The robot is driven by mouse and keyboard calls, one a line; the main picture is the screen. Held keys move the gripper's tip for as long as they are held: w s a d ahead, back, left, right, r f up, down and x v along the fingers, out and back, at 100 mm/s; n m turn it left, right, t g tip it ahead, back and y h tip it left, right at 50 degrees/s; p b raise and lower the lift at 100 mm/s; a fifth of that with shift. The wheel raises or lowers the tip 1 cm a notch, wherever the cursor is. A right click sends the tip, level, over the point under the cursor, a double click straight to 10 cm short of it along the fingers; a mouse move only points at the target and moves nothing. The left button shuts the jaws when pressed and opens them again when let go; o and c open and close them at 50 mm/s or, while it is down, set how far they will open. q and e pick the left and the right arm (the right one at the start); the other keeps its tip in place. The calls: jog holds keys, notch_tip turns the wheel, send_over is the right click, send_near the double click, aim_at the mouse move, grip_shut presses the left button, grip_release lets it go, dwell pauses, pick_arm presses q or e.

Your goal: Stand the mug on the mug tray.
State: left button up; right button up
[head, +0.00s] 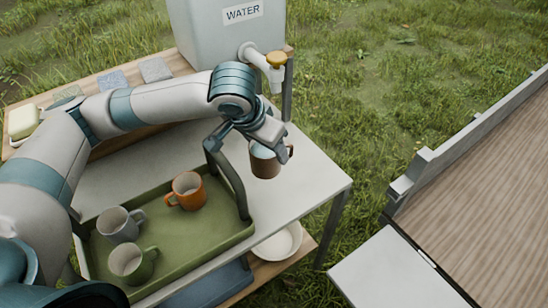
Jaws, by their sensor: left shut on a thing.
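My left gripper (268,133) is shut on a brown mug (266,166). The mug is upright, to the right of the green mug tray (213,236) and near the right part of the white table top. I cannot tell whether its base touches the table. An orange mug (186,191), a grey mug (120,225) and a green mug (131,264) stand on the tray. The tray's right part is bare. My right gripper is not in view.
The tray's raised handle (233,178) stands between the held mug and the tray floor. A water container (222,35) with a yellow-topped tap (276,61) stands behind. A white bowl (277,243) is on the lower shelf. The table top (300,175) is clear at right.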

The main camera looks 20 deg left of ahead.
pick_arm(q)
jog(key=shift+w+a+r+n+y, duration=0.25)
jog(key=shift+a+r+n+y, duration=0.15)
jog(key=shift+a+r+n, duration=0.45)
jog(key=shift+w+a+r+n+y, duration=0.35)
jog(key=shift+a+r+n, duration=0.3)
jog(key=shift+n, duration=0.4)
jog(key=shift+s+d, duration=0.1)
jog(key=shift+d, duration=0.1)
